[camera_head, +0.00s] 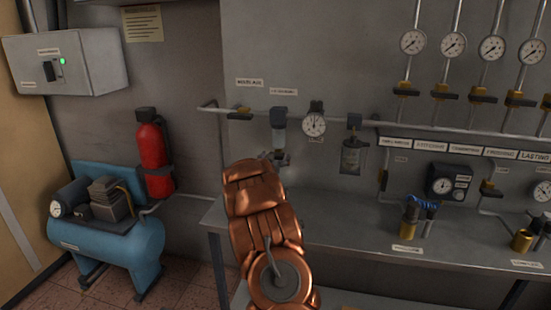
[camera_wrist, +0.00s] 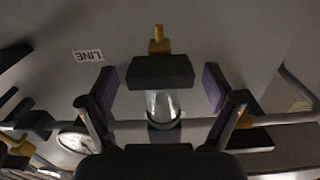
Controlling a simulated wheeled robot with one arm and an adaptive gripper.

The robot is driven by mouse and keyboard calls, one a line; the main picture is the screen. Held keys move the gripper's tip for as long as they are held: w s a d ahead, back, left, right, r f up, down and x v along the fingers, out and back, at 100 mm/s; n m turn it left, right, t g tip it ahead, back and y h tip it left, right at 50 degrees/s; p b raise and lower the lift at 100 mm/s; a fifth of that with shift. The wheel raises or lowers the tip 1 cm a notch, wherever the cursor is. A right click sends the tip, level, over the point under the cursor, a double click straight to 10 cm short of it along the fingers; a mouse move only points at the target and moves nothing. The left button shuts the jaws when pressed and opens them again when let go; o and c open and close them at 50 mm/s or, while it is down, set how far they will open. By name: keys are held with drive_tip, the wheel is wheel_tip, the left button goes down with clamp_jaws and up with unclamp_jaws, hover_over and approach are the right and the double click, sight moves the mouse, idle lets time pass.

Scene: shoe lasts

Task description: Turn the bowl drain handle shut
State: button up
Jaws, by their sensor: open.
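The filter bowl (camera_head: 279,138) is clear and hangs under a dark head on the wall pipe. In the wrist view, which is upside down, the clear bowl (camera_wrist: 162,103) shows with a wide dark block (camera_wrist: 160,72) at its end. A small brass piece (camera_wrist: 158,40) sticks out beyond the block, at the drain end; which part is the handle, I cannot tell. My gripper (camera_wrist: 160,88) is open, its purple-padded fingers on either side of the block with gaps. In the head view my gripper (camera_head: 275,157) is just below the bowl, partly hidden by my arm.
A gauge (camera_head: 314,125) and a second, darker bowl (camera_head: 353,153) sit right of the bowl. A dark-handled valve (camera_head: 239,112) is on the pipe to the left. The bench (camera_head: 345,230) lies below. A red extinguisher (camera_head: 153,155) and blue compressor (camera_head: 105,235) stand left.

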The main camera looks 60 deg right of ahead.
drive_tip(key=shift+a, duration=0.1)
drive_tip(key=v, duration=1.1)
drive_tip(key=shift+s+a, duration=0.2)
drive_tip(key=shift+a, duration=0.15)
idle(0.4)
